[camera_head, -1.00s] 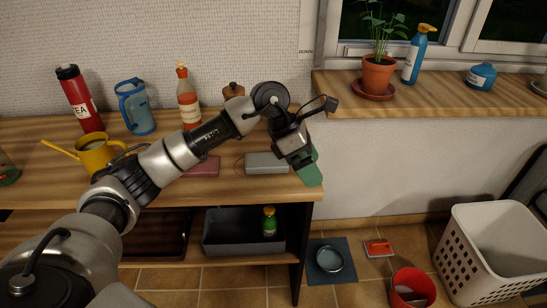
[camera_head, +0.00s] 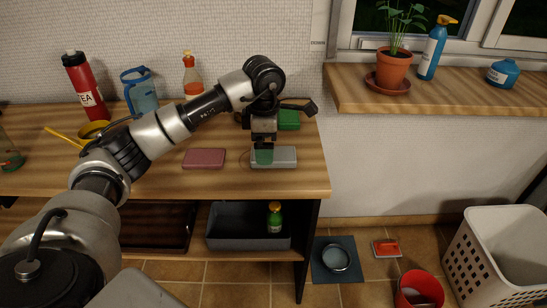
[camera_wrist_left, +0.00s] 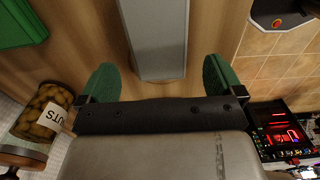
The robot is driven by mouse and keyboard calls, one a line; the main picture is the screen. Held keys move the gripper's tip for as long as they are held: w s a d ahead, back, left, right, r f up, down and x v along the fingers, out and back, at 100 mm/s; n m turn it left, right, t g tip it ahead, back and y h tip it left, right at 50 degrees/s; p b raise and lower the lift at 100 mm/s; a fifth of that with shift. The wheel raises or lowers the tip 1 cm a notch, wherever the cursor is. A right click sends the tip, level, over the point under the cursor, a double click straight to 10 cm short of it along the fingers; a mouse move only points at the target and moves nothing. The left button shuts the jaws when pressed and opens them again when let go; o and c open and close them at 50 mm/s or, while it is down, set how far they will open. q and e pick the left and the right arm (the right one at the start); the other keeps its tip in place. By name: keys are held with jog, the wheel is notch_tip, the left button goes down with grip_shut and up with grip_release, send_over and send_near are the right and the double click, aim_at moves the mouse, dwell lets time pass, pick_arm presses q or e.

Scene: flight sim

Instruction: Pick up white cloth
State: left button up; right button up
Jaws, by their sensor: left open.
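A flat, light grey-white folded piece, which looks like the white cloth (camera_head: 287,158), lies on the wooden counter near its right end. In the left wrist view the white cloth (camera_wrist_left: 158,38) lies lengthwise, centred ahead of the gap between my fingers. My left gripper (camera_head: 264,156) points down at the cloth, and its green fingertip covers part of it in the head view. In the left wrist view my left gripper (camera_wrist_left: 160,80) is open with nothing held. I cannot tell how far above the cloth the fingertips are. My right gripper is not in view.
A dark red folded piece (camera_head: 204,159) lies to the left. A green block-like thing (camera_head: 290,119) is behind the gripper. A jar labelled NUTS (camera_wrist_left: 44,112) stands close by in the wrist view. The counter's right edge (camera_head: 328,185) is near; a windowsill (camera_head: 440,98) is right.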

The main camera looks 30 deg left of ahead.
pick_arm(q)
notch_tip(320, 180, down, 3)
jog(key=shift+a+f, duration=0.1)
jog(key=shift+f, duration=0.05)
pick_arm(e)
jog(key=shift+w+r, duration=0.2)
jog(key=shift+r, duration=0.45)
pick_arm(q)
jog(key=shift+c, duration=0.3)
jog(key=c, duration=0.9)
jog(key=shift+c, duration=0.3)
